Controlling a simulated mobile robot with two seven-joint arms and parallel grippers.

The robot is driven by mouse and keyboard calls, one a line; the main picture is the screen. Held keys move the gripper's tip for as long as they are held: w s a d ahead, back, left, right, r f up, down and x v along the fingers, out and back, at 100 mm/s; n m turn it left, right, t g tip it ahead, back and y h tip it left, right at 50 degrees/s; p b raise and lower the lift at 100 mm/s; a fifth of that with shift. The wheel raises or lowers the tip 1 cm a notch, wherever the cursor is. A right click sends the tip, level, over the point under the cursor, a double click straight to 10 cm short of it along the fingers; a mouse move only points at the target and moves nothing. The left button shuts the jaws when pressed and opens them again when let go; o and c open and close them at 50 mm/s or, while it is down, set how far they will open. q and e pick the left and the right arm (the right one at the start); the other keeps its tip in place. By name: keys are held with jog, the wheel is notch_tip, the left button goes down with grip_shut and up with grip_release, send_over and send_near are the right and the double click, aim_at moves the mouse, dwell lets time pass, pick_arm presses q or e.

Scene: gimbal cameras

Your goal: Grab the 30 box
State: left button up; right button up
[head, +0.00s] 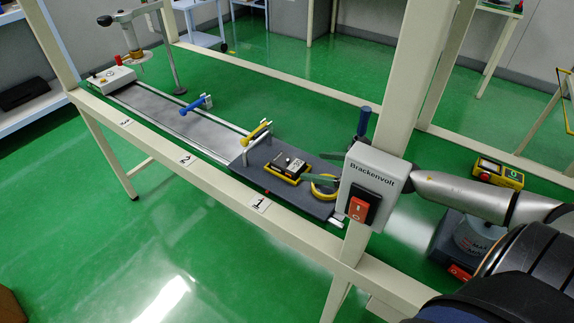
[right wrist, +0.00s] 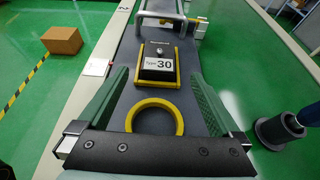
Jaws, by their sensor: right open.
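The 30 box (right wrist: 158,65) is a small black block with a white "TYPE 30" label and a knob on top, sitting in a yellow holder on a dark grey plate. It also shows in the head view (head: 291,168), left of the switch post. My right gripper (right wrist: 158,76) is open, its green fingers spread to either side in the wrist view, with the box ahead between and beyond the tips. In the head view the right gripper (head: 313,168) is partly hidden behind the switch box. Nothing is between its fingers in contact. My left gripper is not in view.
A yellow ring (right wrist: 155,117) lies on the plate nearer the gripper than the box. A grey switch box (head: 372,180) marked Brackenvolt is fixed on the frame post. A metal handle (right wrist: 162,18) stands beyond the box. A cardboard box (right wrist: 62,40) is on the floor.

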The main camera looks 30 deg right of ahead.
aim_at(291, 163)
jog(key=shift+x, duration=0.75)
jog(key=shift+p+x, duration=0.5)
jog(key=shift+x, duration=3.3)
jog(key=shift+s+a, duration=0.1)
